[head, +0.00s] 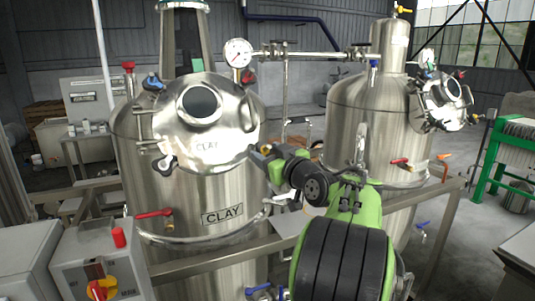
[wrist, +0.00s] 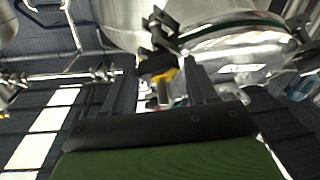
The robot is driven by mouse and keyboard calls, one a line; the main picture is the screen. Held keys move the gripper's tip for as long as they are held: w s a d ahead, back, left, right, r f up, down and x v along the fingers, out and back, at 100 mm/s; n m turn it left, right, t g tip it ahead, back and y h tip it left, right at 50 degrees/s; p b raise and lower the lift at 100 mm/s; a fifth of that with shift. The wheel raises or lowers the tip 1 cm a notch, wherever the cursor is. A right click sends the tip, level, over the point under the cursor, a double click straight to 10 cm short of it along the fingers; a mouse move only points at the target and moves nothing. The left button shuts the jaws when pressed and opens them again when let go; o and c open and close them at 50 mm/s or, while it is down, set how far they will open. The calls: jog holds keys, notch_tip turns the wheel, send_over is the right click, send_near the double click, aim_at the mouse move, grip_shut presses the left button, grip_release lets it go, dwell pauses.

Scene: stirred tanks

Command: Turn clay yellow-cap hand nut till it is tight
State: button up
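The clay tank (head: 190,195) stands at left in the head view, with a CLAY plate on its wall. Its round steel lid (head: 205,130) has a dark porthole. The yellow-cap hand nut (head: 265,149) is at the lid's lower right edge, mostly hidden by my gripper (head: 262,157). In the wrist view the yellow cap (wrist: 165,76) shows beyond and between the two fingers of my gripper (wrist: 162,85), beside a black clamp part (wrist: 155,38). The fingers are apart, with visible gaps to the cap. Whether the nut is tight cannot be told.
A second tank (head: 372,130) stands at right. A steel frame rail (head: 215,262) and a control box (head: 100,262) are in front.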

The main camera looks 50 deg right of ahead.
jog(key=c, duration=0.6)
jog(key=shift+c, duration=0.2)
